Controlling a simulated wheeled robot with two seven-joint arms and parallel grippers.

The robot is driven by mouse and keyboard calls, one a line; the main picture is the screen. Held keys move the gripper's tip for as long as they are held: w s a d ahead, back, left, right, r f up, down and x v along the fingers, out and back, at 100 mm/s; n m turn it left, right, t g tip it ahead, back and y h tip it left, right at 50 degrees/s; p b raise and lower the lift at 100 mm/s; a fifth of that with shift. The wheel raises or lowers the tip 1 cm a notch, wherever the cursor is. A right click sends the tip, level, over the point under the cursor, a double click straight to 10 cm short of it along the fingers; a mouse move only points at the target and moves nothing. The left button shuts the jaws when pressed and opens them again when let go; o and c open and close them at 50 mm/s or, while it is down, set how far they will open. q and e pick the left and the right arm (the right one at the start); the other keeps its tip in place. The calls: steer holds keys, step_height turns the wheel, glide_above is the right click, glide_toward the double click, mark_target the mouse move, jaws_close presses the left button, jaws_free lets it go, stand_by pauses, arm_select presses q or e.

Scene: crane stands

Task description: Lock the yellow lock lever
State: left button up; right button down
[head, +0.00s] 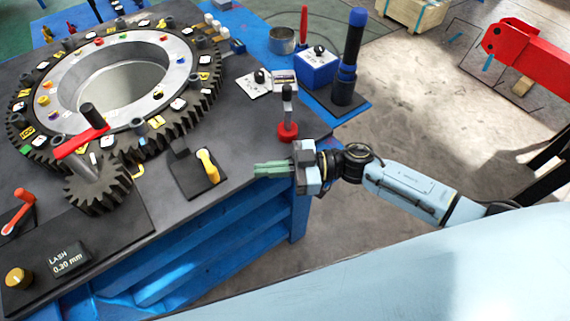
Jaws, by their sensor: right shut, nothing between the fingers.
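The yellow lock lever (208,166) stands on a black base plate (186,176) near the front edge of the dark bench top. It looks close to upright, with a slight tilt. My right gripper (258,170) is shut and empty. Its green fingertips point left toward the lever, with a gap between them and the lever. My left gripper is not in the picture.
A red-based post (287,130) stands just behind my right gripper. A small gear (98,188) with a red crank (82,140) and a large toothed ring (190,75) lie left. An orange lever (20,210) and a lash display (68,260) are at front left.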

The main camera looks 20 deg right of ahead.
steer(key=x, duration=0.7)
steer(key=shift+a, duration=0.2)
